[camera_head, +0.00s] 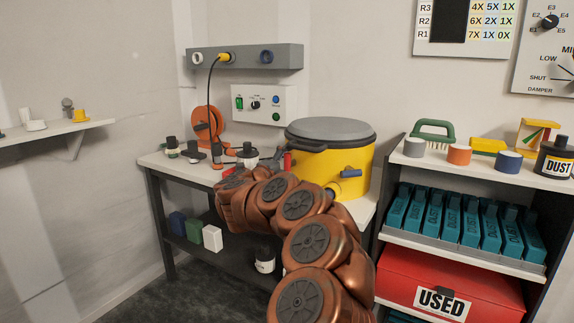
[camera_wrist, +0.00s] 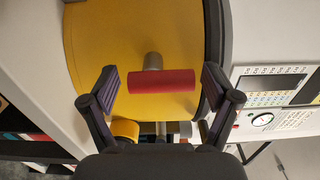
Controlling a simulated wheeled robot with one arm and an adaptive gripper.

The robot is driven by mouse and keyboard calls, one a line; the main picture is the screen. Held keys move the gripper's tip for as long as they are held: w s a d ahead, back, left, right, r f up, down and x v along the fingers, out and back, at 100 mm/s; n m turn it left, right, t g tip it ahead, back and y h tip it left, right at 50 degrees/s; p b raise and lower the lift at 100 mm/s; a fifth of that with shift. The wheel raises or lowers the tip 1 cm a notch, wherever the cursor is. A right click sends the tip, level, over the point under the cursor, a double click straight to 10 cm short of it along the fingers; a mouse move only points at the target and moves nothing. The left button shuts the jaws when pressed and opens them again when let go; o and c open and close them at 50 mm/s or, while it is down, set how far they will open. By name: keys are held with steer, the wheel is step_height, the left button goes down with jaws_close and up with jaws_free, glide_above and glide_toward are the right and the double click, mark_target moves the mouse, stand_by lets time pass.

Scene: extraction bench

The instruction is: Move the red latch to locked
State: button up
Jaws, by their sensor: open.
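The red latch (camera_wrist: 162,81) is a short red bar on a grey stem, on the side of the yellow drum (camera_wrist: 95,45). In the wrist view it lies crosswise between the two fingers of my gripper (camera_wrist: 161,77), with a gap on both sides. My gripper is open and empty. In the head view the yellow drum (camera_head: 335,160) stands on the bench with a grey lid. A bit of red (camera_head: 287,160) shows at its left side, likely the latch. My arm hides most of the gripper there.
A blue-handled fitting (camera_head: 350,173) and a yellow outlet stick out of the drum's front. Dark bottles and an orange reel (camera_head: 207,124) stand on the bench to the left. A shelf with teal cartridges (camera_head: 460,218) and a red "USED" box (camera_head: 450,284) is at the right.

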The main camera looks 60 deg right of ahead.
steer(key=shift+a, duration=0.15)
steer(key=a, duration=0.7)
steer(key=shift+s+a, duration=0.2)
steer(key=shift+a, duration=0.2)
stand_by(0.4)
